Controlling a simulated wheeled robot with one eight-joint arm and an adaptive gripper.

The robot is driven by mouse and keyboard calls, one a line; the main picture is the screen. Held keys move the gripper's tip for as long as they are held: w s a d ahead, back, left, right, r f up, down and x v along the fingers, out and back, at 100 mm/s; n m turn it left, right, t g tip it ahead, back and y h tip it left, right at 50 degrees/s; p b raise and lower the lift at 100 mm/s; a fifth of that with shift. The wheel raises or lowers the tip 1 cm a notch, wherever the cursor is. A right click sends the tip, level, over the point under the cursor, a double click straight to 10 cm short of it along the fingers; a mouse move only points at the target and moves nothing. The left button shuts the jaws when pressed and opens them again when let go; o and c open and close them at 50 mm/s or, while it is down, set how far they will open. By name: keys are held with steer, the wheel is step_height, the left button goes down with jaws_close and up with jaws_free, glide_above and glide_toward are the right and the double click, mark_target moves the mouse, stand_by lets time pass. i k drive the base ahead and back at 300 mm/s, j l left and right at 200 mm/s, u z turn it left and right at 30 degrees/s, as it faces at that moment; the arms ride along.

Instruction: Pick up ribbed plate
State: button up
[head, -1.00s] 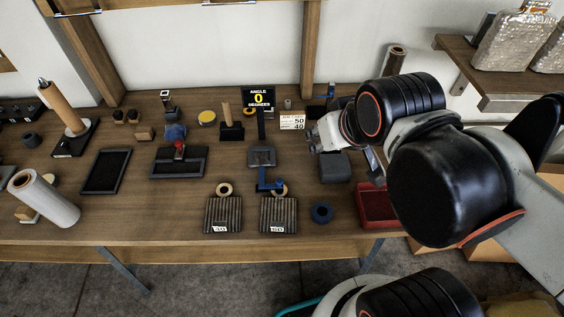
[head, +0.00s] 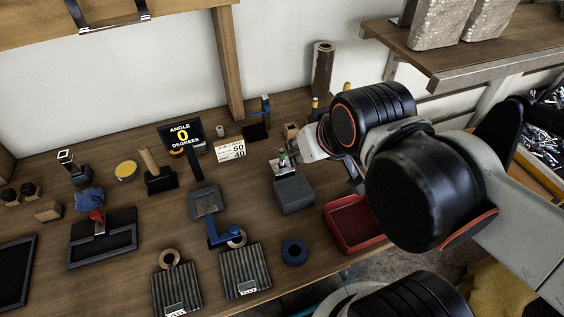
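Two dark ribbed plates with white labels lie side by side near the front edge of the table: a left ribbed plate (head: 165,286) and a right ribbed plate (head: 256,262). A tan ring sits at the back edge of each. A blue bracket-like piece (head: 222,238) stands just behind the right plate and hides part of its ring. My gripper (head: 355,176) is mostly hidden behind my arm, to the right of the plates and well apart from them, above the area by the red tray. I cannot see whether its fingers are open or shut.
A red tray (head: 377,240), a blue ring (head: 294,253) and a dark grey block (head: 295,198) lie right of the plates. An angle sign (head: 181,135) and a dark tray (head: 128,246) stand further back and left. A wooden shelf (head: 480,60) juts out at upper right.

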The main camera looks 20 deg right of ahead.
mark_target(175, 291)
steer(key=u, duration=0.4)
steer(key=j+u, duration=0.15)
steer(key=u, duration=0.6)
steer(key=i+u, duration=0.1)
steer(key=u, duration=0.25)
steer(key=k+j+z, duration=0.25)
steer(key=z, duration=0.15)
steer(key=k+j+z, duration=0.1)
steer(key=k+z, duration=0.35)
steer(key=k, duration=0.05)
